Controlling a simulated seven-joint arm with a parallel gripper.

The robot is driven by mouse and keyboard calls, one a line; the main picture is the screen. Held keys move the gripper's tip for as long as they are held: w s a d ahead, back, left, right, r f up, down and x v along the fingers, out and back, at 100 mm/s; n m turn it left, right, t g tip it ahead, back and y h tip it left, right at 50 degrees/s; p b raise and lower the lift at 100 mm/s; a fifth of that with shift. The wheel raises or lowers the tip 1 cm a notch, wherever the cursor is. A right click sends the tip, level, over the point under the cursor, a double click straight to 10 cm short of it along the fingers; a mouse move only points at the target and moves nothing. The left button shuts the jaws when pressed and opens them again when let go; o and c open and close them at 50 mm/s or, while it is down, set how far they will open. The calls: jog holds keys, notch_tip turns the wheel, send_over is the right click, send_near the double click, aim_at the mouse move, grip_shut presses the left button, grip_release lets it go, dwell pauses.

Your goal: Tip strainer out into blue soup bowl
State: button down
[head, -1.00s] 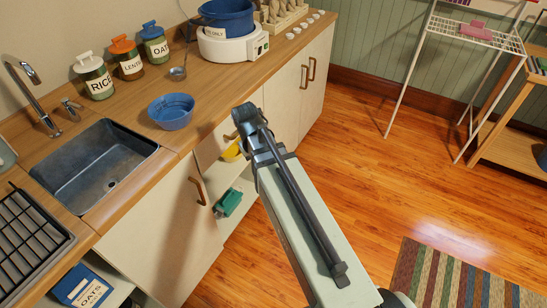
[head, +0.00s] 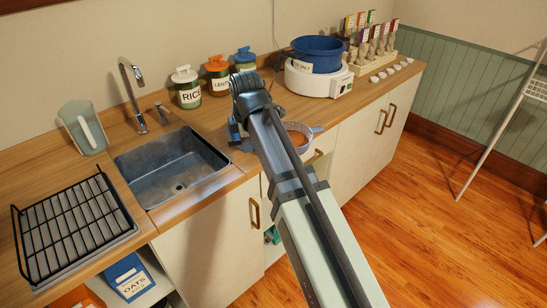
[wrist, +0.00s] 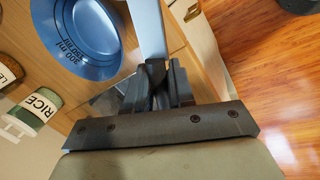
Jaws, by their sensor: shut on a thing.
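The blue soup bowl (wrist: 88,35) sits on the counter in the wrist view, with measuring marks on it. In the head view my arm hides it. My gripper (wrist: 158,75) is shut on the pale blue-grey handle of the strainer (wrist: 148,28), beside the bowl. In the head view my gripper (head: 238,134) shows in part left of my arm. The strainer's pan (head: 298,136) shows right of my arm by the counter's front edge, looking about level, with orange-brown contents. The pan is outside the wrist view, so I cannot tell how it overlaps the bowl.
Rice (head: 187,90), lentil (head: 217,78) and oats (head: 245,60) jars stand along the wall. A sink (head: 172,165) and black rack (head: 75,235) are to the left. A white appliance with a blue pot (head: 318,54) stands to the right.

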jog(key=s+a+r+n+y, duration=0.1)
jog(key=a+r+n, duration=0.15)
jog(key=a, duration=0.65)
jog(key=s+a+r+n, duration=0.1)
jog(key=s+a+n, duration=0.15)
jog(key=a, duration=0.55)
jog(key=s+a+r+n+y, duration=0.1)
jog(key=a+r+n, duration=0.15)
jog(key=a, duration=0.65)
jog(key=w+d+f+n+g, duration=0.1)
jog(key=w+d+f+n, duration=0.2)
jog(key=w+d+f, duration=0.4)
jog(key=w+f, duration=0.1)
jog(key=w, duration=0.1)
jog(key=shift+w+f+g, duration=0.2)
jog(key=shift+w+g, duration=0.1)
jog(key=shift+w, duration=0.1)
jog(key=shift+s+r+n+y, duration=0.1)
jog(key=shift+n+y, duration=0.15)
jog(key=shift+y, duration=0.05)
